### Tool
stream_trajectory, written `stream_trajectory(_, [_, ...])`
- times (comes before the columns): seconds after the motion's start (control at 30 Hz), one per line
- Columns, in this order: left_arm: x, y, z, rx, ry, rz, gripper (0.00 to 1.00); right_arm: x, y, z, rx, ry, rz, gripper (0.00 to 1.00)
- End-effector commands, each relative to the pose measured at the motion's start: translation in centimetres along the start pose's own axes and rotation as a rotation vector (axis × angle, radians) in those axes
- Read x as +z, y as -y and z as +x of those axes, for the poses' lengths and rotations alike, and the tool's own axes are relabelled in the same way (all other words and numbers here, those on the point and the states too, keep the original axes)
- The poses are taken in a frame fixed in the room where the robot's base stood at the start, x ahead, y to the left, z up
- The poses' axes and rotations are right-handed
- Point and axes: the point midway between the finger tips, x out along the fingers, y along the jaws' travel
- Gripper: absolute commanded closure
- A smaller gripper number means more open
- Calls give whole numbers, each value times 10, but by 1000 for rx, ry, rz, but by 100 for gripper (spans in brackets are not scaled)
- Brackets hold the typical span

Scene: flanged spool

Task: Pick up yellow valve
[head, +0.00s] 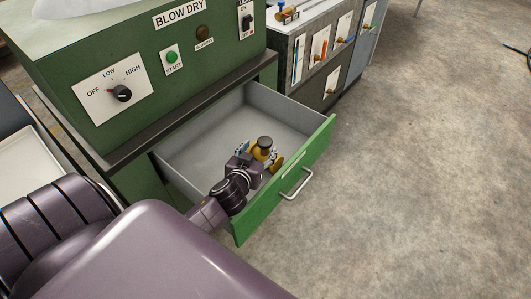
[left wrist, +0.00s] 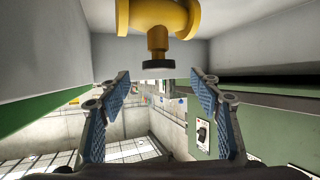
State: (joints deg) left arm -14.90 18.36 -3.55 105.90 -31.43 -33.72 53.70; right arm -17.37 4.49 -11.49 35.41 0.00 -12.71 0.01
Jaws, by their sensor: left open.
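The yellow valve (head: 277,162) is in the open green-fronted drawer (head: 198,142), near its front. Its dark round knob shows on top, and my left gripper hides part of its body. My left gripper (head: 257,152) reaches into the drawer at the valve, with its blue-padded fingers open. In the left wrist view the valve (left wrist: 158,18) is at the top, its black knob (left wrist: 158,64) pointing down in the picture toward the gap between the open fingers (left wrist: 159,82). No finger is clearly seen touching the valve. My right gripper is not in view.
The drawer front with its metal handle (head: 297,185) stands out from the green cabinet (head: 150,70), which carries a dial and buttons. Grey cabinets (head: 318,50) with small fittings stand behind. The drawer floor around the valve looks clear. Open concrete floor (head: 430,170) lies to the right.

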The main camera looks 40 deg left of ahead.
Motion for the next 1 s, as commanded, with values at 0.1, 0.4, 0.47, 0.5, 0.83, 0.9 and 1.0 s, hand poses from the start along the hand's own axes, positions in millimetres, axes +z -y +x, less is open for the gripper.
stream_trajectory(0.1, [-1, 0, 12, 0, -1, 0, 42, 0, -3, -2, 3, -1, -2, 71])
stream_trajectory(0.4, [-3, -1, 46, -1, 0, 2, 42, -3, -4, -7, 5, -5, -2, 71])
stream_trajectory(0.47, [-2, -1, 53, -1, 1, 1, 42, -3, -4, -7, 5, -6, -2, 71])
stream_trajectory(0.5, [-2, -2, 56, -1, 1, 1, 42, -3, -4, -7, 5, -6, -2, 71])
stream_trajectory(0.83, [-1, -2, 63, 0, 2, 0, 42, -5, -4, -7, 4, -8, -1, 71])
stream_trajectory(0.9, [-1, -2, 63, 0, 2, 0, 47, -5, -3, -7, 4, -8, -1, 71])
stream_trajectory(1.0, [-1, -2, 63, 0, 2, 0, 58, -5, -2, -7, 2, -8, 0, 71])
